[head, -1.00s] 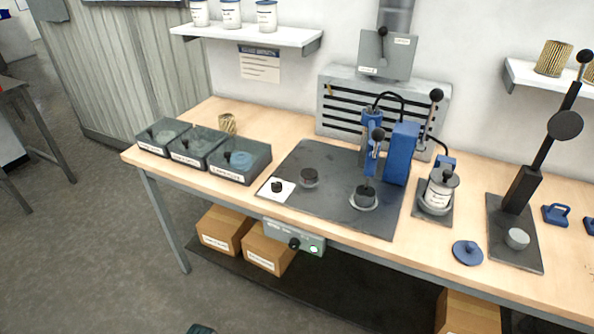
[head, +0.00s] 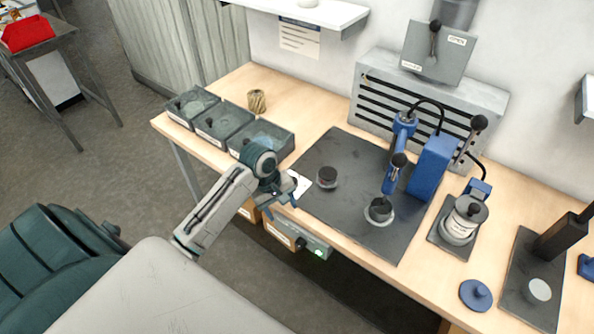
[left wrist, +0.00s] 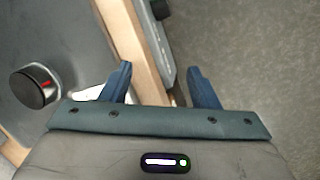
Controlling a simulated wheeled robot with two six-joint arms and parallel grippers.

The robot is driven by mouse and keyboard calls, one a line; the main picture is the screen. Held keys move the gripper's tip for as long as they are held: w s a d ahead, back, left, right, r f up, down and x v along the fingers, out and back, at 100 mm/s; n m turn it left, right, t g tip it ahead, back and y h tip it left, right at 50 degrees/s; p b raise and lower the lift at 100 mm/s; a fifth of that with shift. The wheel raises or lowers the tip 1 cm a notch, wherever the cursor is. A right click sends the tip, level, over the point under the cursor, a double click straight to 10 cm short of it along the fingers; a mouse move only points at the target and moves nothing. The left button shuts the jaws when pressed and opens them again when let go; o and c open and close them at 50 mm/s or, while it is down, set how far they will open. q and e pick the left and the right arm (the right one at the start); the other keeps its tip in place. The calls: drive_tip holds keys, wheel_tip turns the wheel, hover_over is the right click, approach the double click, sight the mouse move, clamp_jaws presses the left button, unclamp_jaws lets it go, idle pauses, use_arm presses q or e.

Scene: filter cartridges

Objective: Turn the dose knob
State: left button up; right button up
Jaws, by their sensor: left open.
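A grey control box (head: 312,245) with a small black knob (head: 301,243) and a green light hangs under the table's front edge. I take this as the dose knob; its label is not legible. In the left wrist view the box (left wrist: 163,50) runs along the edge, with the black knob (left wrist: 160,9) at the top. My left gripper (head: 283,209) is open and empty, above the table's front edge and up-left of the knob in the head view. Its fingers (left wrist: 160,85) are apart, with table edge and floor behind them. My right gripper is not in view.
A dark mat (head: 338,215) holds a black-topped disc (head: 327,178) and a blue press (head: 432,165). A white card (head: 302,185) lies partly behind my gripper. Grey bins (head: 222,122) stand left; cardboard boxes (head: 281,232) are below.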

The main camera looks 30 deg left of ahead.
use_arm(q)
drive_tip(key=w+a+r+n+h, duration=0.2)
drive_tip(key=w+a+r+n, duration=0.6)
drive_tip(key=w+r, duration=0.15)
drive_tip(key=p+x, duration=0.1)
drive_tip(key=x, duration=0.5)
drive_tip(key=d+p+x, duration=0.1)
drive_tip(key=x, duration=0.3)
drive_tip(key=shift+s+a+r+p, duration=0.1)
drive_tip(key=shift+s+r+p, duration=0.1)
drive_tip(key=shift+p, duration=0.1)
drive_tip(key=shift+c, duration=0.2)
drive_tip(key=c, duration=0.9)
